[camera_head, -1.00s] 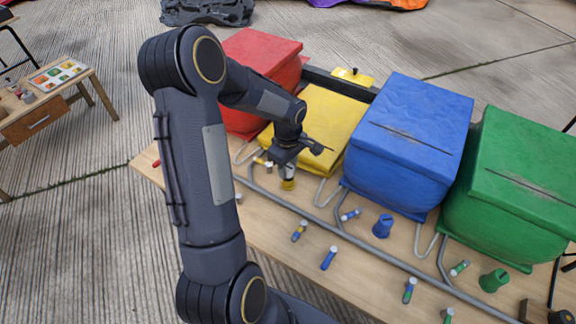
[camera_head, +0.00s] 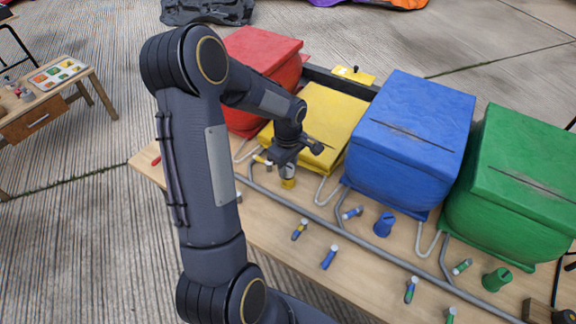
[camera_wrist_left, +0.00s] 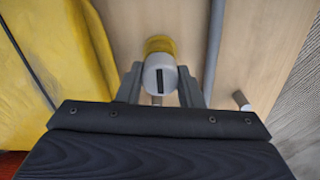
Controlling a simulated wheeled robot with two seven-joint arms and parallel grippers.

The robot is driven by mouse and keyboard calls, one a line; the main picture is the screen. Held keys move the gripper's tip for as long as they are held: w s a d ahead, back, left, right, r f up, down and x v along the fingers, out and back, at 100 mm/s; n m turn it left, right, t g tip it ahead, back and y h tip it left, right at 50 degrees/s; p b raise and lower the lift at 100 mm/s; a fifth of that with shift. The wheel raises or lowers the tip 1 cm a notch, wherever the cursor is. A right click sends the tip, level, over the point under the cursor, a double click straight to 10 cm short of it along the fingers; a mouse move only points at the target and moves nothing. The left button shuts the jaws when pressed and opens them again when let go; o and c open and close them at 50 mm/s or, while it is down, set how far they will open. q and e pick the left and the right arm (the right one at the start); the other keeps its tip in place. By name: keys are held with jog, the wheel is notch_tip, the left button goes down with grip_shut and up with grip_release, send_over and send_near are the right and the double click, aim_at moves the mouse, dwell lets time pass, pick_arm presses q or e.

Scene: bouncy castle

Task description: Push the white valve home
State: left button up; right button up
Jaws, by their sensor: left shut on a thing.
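The white valve (camera_wrist_left: 158,76) is a short white cylinder with a dark slot in its end face. It sits against a yellow collar (camera_wrist_left: 160,45) above the wooden table. My left gripper (camera_wrist_left: 160,94) is shut on the white valve, with one finger on each side of it. In the head view my left gripper (camera_head: 288,160) is over the yellow collar in front of the yellow box (camera_head: 325,115), and the white valve (camera_head: 288,171) shows just below the fingers. How deep the valve sits in the collar cannot be told. My right gripper is not in view.
A grey pipe (camera_head: 320,219) runs along the table (camera_head: 290,259) beside the valve. Red (camera_head: 262,55), blue (camera_head: 415,120) and green (camera_head: 515,190) boxes stand beside the yellow one. Blue (camera_head: 384,225) and green (camera_head: 496,279) plugs and several small coloured pegs are on the table.

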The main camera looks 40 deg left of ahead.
pick_arm(q)
jog(key=shift+f, duration=0.1)
jog(key=shift+f+b, duration=0.55)
jog(key=o, duration=1.1)
jog(key=shift+r, duration=0.1)
jog(key=shift+c, duration=0.2)
jog(key=shift+r+p, duration=0.65)
jog(key=shift+r, duration=3.25)
jog(key=shift+r, duration=0.1)
jog(key=s+d+r+m+t+h+p, duration=0.1)
jog(key=s+d+r+m+t+p, duration=0.1)
jog(key=s+d+r+m+p, duration=0.45)
jog(key=s+d+r+m+t+h+p, duration=0.1)
jog(key=s+d+r, duration=0.15)
jog(key=r, duration=0.75)
jog(key=s+d+r+m+t+h+p, duration=0.1)
jog(key=s+d+r+m+p, duration=0.1)
jog(key=s+d+r+m, duration=0.1)
jog(key=s+d+r+m+t+p, duration=0.1)
jog(key=s+d+r+m+p, duration=0.1)
jog(key=s+m, duration=0.3)
jog(key=shift+s+d+r+t+h, duration=0.35)
jog(key=shift+s+d, duration=0.45)
jog(key=shift+s, duration=0.4)
